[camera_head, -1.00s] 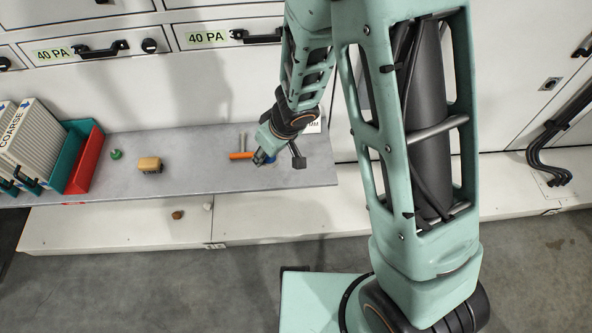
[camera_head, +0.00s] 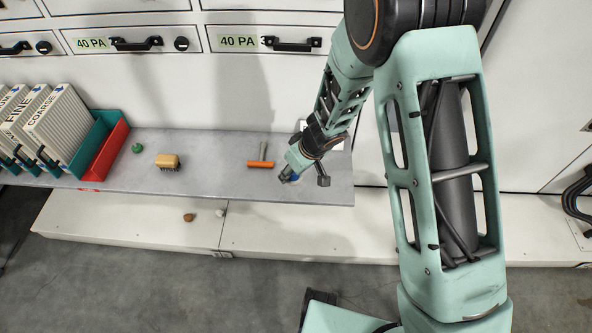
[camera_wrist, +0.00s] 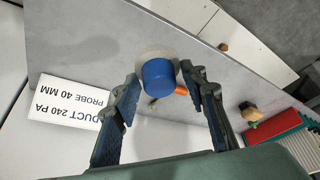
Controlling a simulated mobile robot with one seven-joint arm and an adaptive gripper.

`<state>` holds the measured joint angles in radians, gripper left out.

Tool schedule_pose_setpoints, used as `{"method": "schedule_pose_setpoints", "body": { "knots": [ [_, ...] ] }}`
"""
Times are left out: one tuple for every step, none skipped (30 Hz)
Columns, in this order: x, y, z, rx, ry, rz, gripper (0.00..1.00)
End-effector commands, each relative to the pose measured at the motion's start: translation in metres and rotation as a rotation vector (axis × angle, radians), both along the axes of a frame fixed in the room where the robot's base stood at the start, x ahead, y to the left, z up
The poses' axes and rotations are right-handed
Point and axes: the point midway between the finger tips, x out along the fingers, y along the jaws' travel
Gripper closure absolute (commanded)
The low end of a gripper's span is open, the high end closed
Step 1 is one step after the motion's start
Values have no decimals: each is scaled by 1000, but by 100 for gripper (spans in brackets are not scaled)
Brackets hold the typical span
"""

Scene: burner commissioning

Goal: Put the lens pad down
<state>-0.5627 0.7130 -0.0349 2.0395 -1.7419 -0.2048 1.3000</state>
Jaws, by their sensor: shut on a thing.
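The lens pad (camera_wrist: 160,78) shows in the wrist view as a blue cylinder with a pale round disc at its far end. My gripper (camera_wrist: 160,76) is shut on it, with one finger on each side. In the head view my gripper (camera_head: 288,178) is low over the right end of the grey shelf (camera_head: 215,177), just right of the orange-handled tool. A bit of blue shows at the fingers there. I cannot tell whether the disc touches the shelf.
A printed card (camera_wrist: 70,100) lies near my left finger. The shelf between brush and tool is clear.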

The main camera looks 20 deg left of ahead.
Motion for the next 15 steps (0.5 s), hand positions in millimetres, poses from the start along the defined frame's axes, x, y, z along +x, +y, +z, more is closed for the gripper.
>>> {"method": "schedule_pose_setpoints", "body": {
  "knots": [
    [11, 3, -6, -3, -2, 2, 80],
    [17, 4, -10, -2, -2, 3, 80],
    [25, 6, -13, -2, -2, 3, 80],
    [31, 7, -17, -3, -2, 3, 80],
    [36, 8, -27, -2, 0, 2, 80],
    [42, 10, -37, -2, 1, 1, 80],
    [46, 11, -42, -2, 1, 1, 80],
    [51, 12, -46, -2, 0, 1, 80],
    [56, 13, -52, -2, -1, 1, 80],
    [59, 14, -55, -2, -1, 1, 80],
    [61, 14, -58, -1, 1, 0, 80],
    [65, 15, -61, 0, 0, 1, 80],
    [66, 16, -62, 0, 0, 1, 80],
    [68, 16, -63, 0, 0, 0, 80],
    [69, 17, -64, 0, 0, 0, 80]
  ]
}}
